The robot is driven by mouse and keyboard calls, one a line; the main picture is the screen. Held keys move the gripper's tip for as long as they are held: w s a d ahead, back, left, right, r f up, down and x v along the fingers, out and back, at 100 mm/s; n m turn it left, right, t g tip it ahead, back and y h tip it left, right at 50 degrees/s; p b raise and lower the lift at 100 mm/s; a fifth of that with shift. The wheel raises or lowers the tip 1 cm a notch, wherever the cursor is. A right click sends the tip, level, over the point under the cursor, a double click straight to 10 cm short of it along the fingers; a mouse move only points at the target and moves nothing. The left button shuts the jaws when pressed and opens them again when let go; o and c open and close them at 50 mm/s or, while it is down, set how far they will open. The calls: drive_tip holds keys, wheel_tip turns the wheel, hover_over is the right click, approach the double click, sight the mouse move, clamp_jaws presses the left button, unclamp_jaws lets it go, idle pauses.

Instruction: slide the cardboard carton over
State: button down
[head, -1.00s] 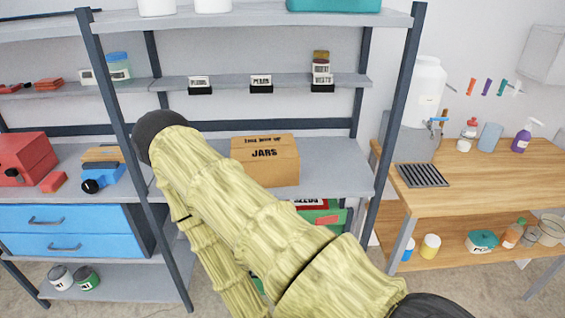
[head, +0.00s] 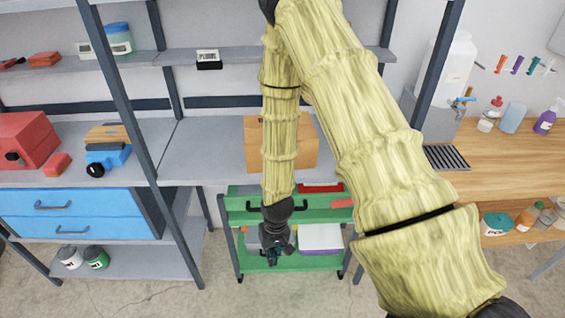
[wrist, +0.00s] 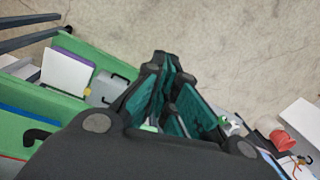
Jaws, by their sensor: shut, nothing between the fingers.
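The cardboard carton (head: 307,148) sits on the grey middle shelf (head: 190,150). My arm crosses in front of its middle, so its printed face is mostly hidden and only its left and right parts show. My gripper (head: 272,256) hangs pointing down, below the shelf level and in front of the green cart, apart from the carton. In the wrist view its teal-padded fingers (wrist: 170,95) are shut with nothing between them. The carton is not visible in the wrist view.
A green cart (head: 242,208) with boxes stands under the shelf. The shelf is bare left of the carton, up to a dark post. A blue drawer unit (head: 70,215) stands left; a wooden bench (head: 515,165) with bottles stands right.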

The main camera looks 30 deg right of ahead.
drive_tip(key=w+d+r+m, duration=0.1)
drive_tip(key=w+d+r, duration=0.4)
drive_tip(key=r, duration=0.4)
drive_tip(key=w+d+r+m+h+p, duration=0.1)
drive_tip(key=w+d+r, duration=0.4)
drive_tip(key=r, duration=0.3)
drive_tip(key=w+d+r+m, duration=0.1)
drive_tip(key=w+d+r, duration=0.35)
drive_tip(key=r, duration=0.45)
drive_tip(key=shift+w+d+f+p, duration=0.3)
drive_tip(key=shift+w+f+p, duration=0.55)
drive_tip(key=shift+f, duration=0.85)
drive_tip(key=shift+w+d+f+p, duration=0.35)
drive_tip(key=shift+w+f+p, duration=0.25)
drive_tip(key=shift+f+p, duration=0.85)
drive_tip(key=shift+w+d+f+p, duration=0.3)
drive_tip(key=shift+w+f+p, duration=0.4)
drive_tip(key=shift+f, duration=1.3)
